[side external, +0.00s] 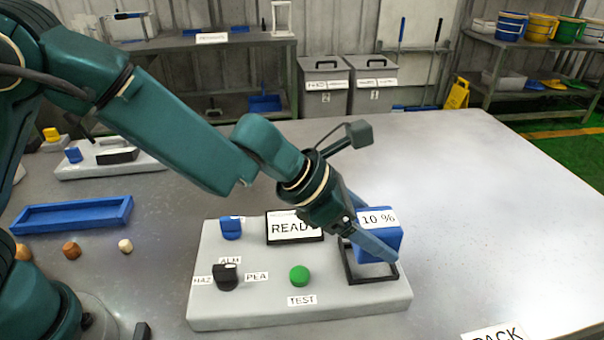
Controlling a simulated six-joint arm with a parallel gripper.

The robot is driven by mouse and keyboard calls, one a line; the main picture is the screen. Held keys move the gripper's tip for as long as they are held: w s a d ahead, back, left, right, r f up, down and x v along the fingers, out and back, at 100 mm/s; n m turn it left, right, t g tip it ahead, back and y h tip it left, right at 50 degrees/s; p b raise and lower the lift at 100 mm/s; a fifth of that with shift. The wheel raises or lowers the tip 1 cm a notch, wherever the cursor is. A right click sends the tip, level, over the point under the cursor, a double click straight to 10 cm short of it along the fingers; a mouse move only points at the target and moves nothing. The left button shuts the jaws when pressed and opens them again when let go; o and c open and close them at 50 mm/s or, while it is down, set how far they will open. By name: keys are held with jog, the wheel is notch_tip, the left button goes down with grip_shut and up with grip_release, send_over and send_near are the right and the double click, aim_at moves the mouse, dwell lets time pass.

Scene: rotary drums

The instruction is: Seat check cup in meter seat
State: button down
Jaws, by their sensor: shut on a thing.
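A blue block-shaped check cup (386,238) with a "10 %" label is at the right end of the light grey meter panel (220,318). My gripper (380,248) reaches down from the upper left and is shut on this cup, with one finger across its near side. The meter seat, a dark open frame (378,280), stands at the panel's right end around the cup's lower part. I cannot tell whether the cup's bottom rests in the seat. The finger hides part of the cup and frame.
The panel holds a "READY" display (293,228), a green TEST button (300,275), a black selector knob (226,277) and another blue block (231,228). A blue tray (72,215) and several small nuts or balls (71,250) lie left.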

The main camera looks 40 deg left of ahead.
jog(key=shift+f, duration=1.65)
jog(key=shift+f, duration=0.4)
